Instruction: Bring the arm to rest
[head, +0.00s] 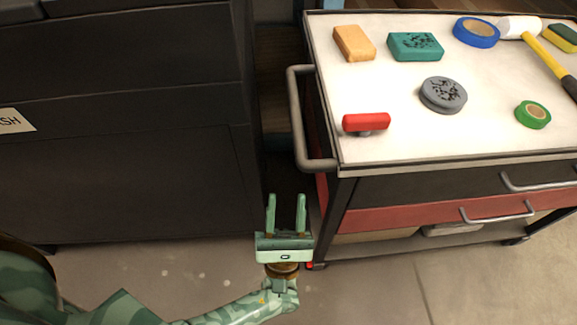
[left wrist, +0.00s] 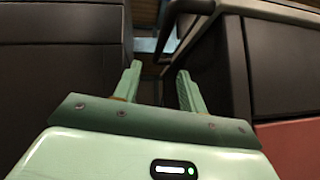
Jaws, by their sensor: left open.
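My left gripper (head: 286,212) is open and empty, with its two green fingers apart. In the head view it is low, in front of the gap between a dark cabinet and a tool cart. My left arm reaches it from the lower left. In the left wrist view the open fingers (left wrist: 157,88) point into that gap, with nothing between them. My right gripper is not in view.
The dark cabinet (head: 130,180) fills the left. The cart (head: 420,158), with a grey side handle (head: 297,120), stands right. On its top lie a red-handled tool (head: 366,122), sponges, tape rolls, a grey disc (head: 443,95) and a mallet (head: 548,62). The floor in front is clear.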

